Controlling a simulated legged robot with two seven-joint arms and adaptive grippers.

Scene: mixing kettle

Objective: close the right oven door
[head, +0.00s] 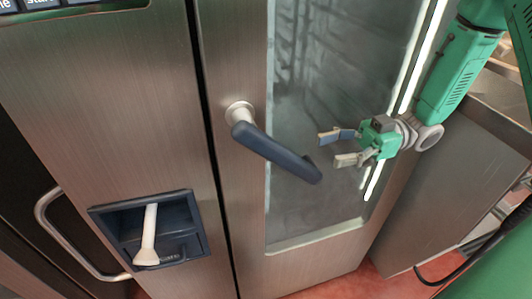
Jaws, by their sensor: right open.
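The right oven door (238,60) is a brushed steel door with a tall glass window (330,90), through which racks show dimly. A dark blue lever handle (280,155) on a round steel mount sits on its left side and slants down to the right. A narrow dark gap runs along the door's left edge. I cannot tell whether the door is fully shut. My right gripper (331,149) is open and empty in front of the glass, to the right of the handle and apart from it, fingers pointing left. My left gripper is not in view.
Left of the door is a steel panel (110,90) with a dark recess holding a white-handled piece (150,235). A curved metal bar handle (60,235) is at the lower left. A steel cabinet (450,185) stands at right; the reddish floor (360,285) shows below.

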